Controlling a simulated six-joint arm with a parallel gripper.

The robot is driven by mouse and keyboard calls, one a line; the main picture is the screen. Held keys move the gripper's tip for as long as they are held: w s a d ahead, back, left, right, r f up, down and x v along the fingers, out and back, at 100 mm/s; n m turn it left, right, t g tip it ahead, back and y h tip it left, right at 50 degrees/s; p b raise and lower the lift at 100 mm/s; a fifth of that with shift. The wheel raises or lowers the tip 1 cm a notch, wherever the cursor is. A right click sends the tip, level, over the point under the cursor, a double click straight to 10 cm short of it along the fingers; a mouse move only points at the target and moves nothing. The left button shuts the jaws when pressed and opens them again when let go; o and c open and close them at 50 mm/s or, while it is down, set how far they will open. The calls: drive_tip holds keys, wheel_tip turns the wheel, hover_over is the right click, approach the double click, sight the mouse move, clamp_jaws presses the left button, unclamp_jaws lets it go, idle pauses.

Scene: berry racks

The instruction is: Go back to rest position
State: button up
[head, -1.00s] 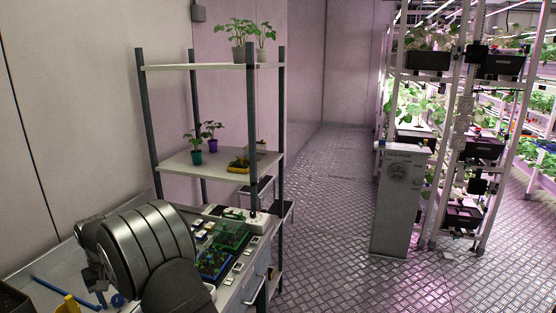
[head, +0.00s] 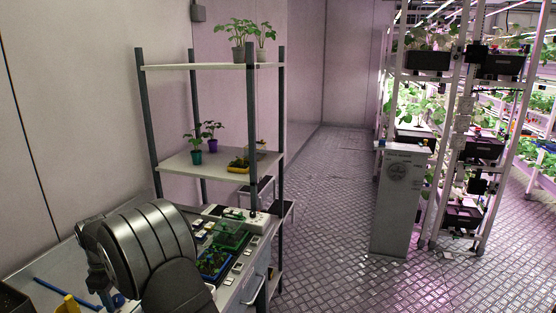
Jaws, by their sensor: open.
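My arm's large grey rounded links fill the lower left of the head view, above the bench. My gripper (head: 101,283) shows only in part at the left side of these links, low over the bench top. It is open, and I see nothing held in it. The links hide most of the gripper and part of the bench (head: 75,262).
A blue rod (head: 62,293) and a yellow piece (head: 69,305) lie at the bench's left. A green tray (head: 232,236) and a blue tray (head: 213,264) of seedlings stand right of my arm. A shelf rack (head: 205,67) with potted plants rises behind. The floor aisle (head: 335,190) is clear.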

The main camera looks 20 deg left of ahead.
drive_tip(key=n, duration=0.5)
drive_tip(key=shift+n, duration=0.3)
idle(0.5)
drive_tip(key=m, duration=0.4)
drive_tip(key=shift+m, duration=2.7)
